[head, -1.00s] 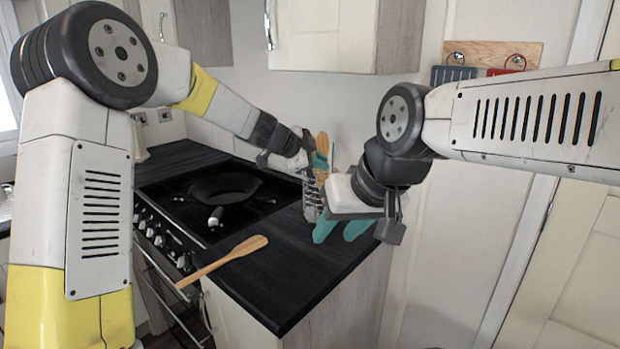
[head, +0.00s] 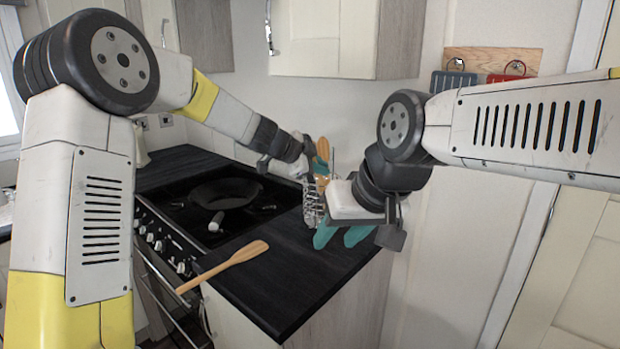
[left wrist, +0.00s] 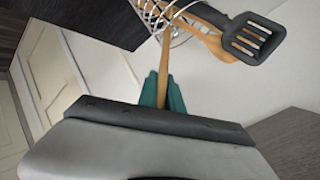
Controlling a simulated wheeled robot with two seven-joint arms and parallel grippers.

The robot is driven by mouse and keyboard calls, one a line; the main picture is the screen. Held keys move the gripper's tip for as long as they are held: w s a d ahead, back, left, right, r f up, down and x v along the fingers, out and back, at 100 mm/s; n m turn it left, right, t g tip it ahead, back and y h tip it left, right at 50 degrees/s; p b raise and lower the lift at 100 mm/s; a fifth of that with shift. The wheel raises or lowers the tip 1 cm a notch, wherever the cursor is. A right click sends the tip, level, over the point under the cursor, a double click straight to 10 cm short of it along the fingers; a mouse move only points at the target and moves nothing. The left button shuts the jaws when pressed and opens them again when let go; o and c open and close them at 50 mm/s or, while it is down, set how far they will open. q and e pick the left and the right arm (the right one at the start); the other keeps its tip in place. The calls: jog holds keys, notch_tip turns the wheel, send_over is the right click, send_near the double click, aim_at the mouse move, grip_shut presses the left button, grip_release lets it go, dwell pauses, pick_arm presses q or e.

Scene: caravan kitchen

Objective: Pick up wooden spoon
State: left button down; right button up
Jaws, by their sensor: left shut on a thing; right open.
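My left gripper (head: 318,172) is at the wire utensil holder (head: 312,205) near the counter's back right corner. In the left wrist view, its teal fingers (left wrist: 163,92) are shut on a thin wooden handle (left wrist: 164,72), apparently the wooden spoon's. Its other end is hidden by the holder and the gripper. A wooden utensil head (head: 323,149) stands up by the holder in the head view; I cannot tell whether it belongs to that handle. My right gripper (head: 340,238) is open and empty, just in front of the holder, low over the counter.
A wooden spatula (head: 237,259) lies across the counter's front edge, its handle overhanging. A black pan (head: 222,194) sits on the hob at left. A dark slotted turner (left wrist: 250,38) and another wooden utensil (left wrist: 212,40) are by the holder. A wall cupboard (head: 325,40) hangs above.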

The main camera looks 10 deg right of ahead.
pick_arm(q)
notch_tip(320, 180, up, 10)
jog(key=c, duration=2.1)
grip_release()
grip_shut()
